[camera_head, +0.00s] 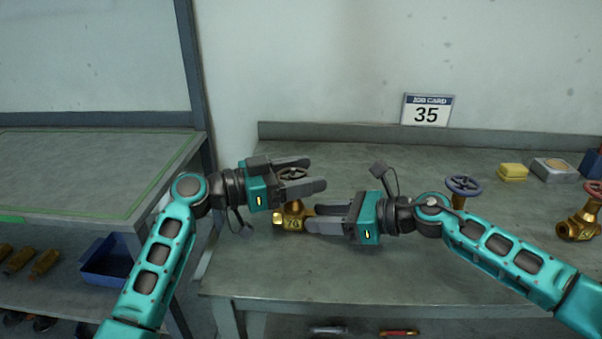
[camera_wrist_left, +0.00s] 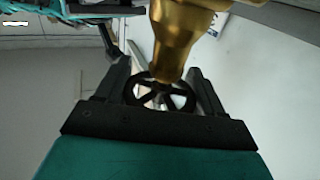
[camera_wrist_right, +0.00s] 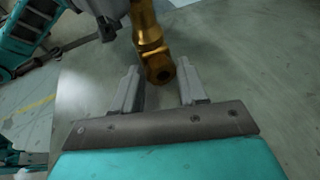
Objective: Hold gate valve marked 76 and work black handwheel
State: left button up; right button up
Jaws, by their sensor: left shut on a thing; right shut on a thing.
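The brass gate valve marked 76 (camera_head: 288,221) stands upright on the workbench near its left end. Its black handwheel (camera_head: 292,173) is on top, partly hidden by my left fingers. My left gripper (camera_head: 316,174) is shut on the handwheel, one finger on each side of the rim; the left wrist view shows the spoked wheel (camera_wrist_left: 160,98) between the fingers and the brass body (camera_wrist_left: 180,35) beyond. My right gripper (camera_head: 307,217) comes from the right, lower down, and is shut on the valve body. The body's open end (camera_wrist_right: 160,68) shows between its fingers in the right wrist view.
A blue-wheeled valve (camera_head: 464,186) stands behind my right arm, and a red-wheeled brass valve (camera_head: 580,222) is at the right edge. A yellow block (camera_head: 512,172) and a grey box (camera_head: 554,168) lie at the back. A job card (camera_head: 427,110) reads 35.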

aim_at(302, 177)
pick_arm(q)
jog(key=m+g, duration=0.1)
jog(key=g, duration=0.1)
jog(key=m+g+h, duration=0.1)
jog(key=g, duration=0.1)
jog(key=m+g, duration=0.1)
jog(key=shift+s+d+m+g+h, duration=0.1)
jog(key=shift+s+m+g+h, duration=0.2)
jog(key=shift+m+g, duration=0.1)
jog(key=shift+s+m+g, duration=0.2)
jog(key=shift+m+g, duration=1.5)
jog(key=shift+g, duration=1.1)
jog(key=shift+m+g, duration=0.3)
jog(key=shift+g, duration=0.2)
jog(key=shift+s+f+m+g+y, duration=0.1)
jog(key=shift+s+m+g+y, duration=0.15)
jog(key=shift+m+g+y, duration=0.2)
jog(key=o, duration=1)
jog(key=shift+o, duration=0.2)
jog(key=shift+w, duration=0.1)
notch_tip(302, 177, up, 10)
jog(key=shift+r, duration=0.1)
